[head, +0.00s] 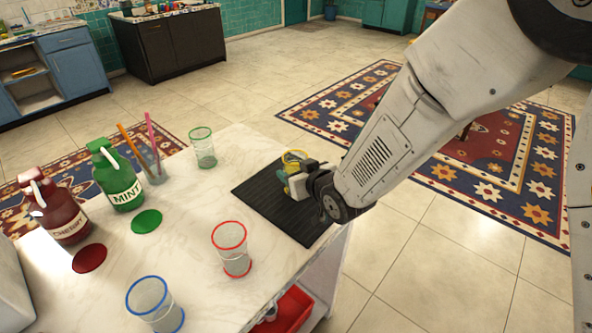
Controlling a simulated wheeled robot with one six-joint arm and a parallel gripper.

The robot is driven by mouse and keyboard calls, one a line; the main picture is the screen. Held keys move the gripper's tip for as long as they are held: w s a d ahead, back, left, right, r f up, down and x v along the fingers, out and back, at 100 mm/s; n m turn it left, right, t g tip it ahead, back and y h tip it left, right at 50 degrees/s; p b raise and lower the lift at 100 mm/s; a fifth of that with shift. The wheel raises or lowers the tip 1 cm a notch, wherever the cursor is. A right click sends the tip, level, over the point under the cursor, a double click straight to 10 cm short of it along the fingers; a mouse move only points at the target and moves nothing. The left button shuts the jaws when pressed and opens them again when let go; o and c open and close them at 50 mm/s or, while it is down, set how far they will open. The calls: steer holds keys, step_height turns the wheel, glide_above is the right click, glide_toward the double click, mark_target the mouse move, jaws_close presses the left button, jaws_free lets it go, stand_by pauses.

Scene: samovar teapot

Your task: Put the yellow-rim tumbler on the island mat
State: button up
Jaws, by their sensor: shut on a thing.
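The yellow-rim tumbler (292,157) shows in the head view at the right side of the marble island, over the dark mat. My gripper (293,177) is shut on the tumbler, and its fingers and wrist hide most of it. The black island mat (263,204) lies flat near the island's right edge, below and around the tumbler. I cannot tell whether the tumbler's base touches the mat or is slightly above it.
A red-rim tumbler (230,249), a blue-rim tumbler (151,305) and a green-rim tumbler (203,148) stand nearby. A mint bottle (119,180), a dark red bottle (60,212), green (147,221) and red (89,258) discs, and a cup with straws (152,168) occupy the left.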

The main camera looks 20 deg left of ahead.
steer(key=shift+f, duration=0.1)
steer(key=o, duration=1)
steer(key=shift+s+d+r, duration=0.15)
steer(key=shift+r, duration=0.1)
steer(key=v, duration=1.1)
steer(key=shift+s+d+r, duration=0.1)
steer(key=shift+s+d, duration=0.15)
